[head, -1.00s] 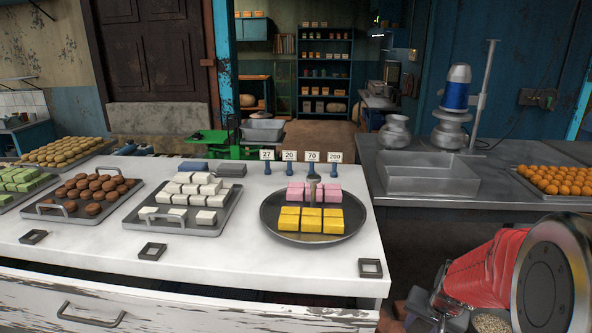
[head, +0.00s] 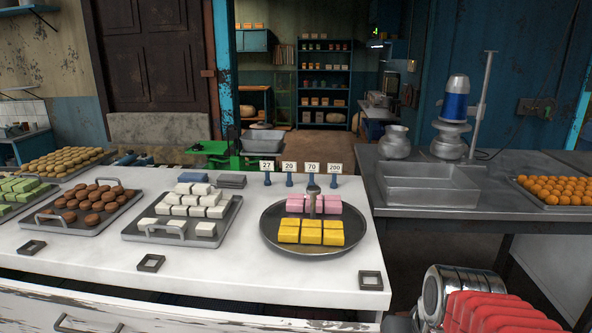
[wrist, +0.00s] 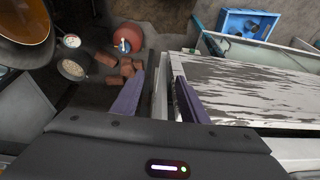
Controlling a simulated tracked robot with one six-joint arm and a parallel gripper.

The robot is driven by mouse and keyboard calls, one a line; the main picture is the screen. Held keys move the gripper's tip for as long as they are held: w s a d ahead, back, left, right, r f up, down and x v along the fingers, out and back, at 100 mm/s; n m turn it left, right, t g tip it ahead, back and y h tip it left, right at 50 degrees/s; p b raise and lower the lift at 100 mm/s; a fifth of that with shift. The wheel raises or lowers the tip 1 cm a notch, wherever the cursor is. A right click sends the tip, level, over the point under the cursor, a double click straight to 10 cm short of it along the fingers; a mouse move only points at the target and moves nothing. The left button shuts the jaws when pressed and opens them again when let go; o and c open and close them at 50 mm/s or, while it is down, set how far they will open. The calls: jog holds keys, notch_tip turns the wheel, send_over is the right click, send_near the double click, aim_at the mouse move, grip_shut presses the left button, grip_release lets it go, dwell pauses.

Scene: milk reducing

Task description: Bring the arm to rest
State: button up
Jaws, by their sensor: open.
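My gripper (wrist: 157,92) shows in the wrist view with its two dark purple fingers apart and nothing between them. It hangs over the floor beside the white, paint-worn counter front (wrist: 235,88). In the head view, a red and metal part of my arm (head: 495,312) shows at the lower right, right of the white counter (head: 230,262). My gripper is outside the head view.
The counter carries sweet trays, a round pan (head: 348,242) and number tags. A grey table (head: 420,161) with a metal tray (head: 428,188) stands right.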

jog(key=s+a+r+n+t, duration=0.1)
jog(key=s+a+r, duration=0.2)
jog(key=s+r, duration=0.1)
jog(key=shift+s+a+r+t, duration=0.3)
jog(key=shift+s+a+t, duration=0.1)
jog(key=shift+s, duration=0.1)
dwell(1.0)
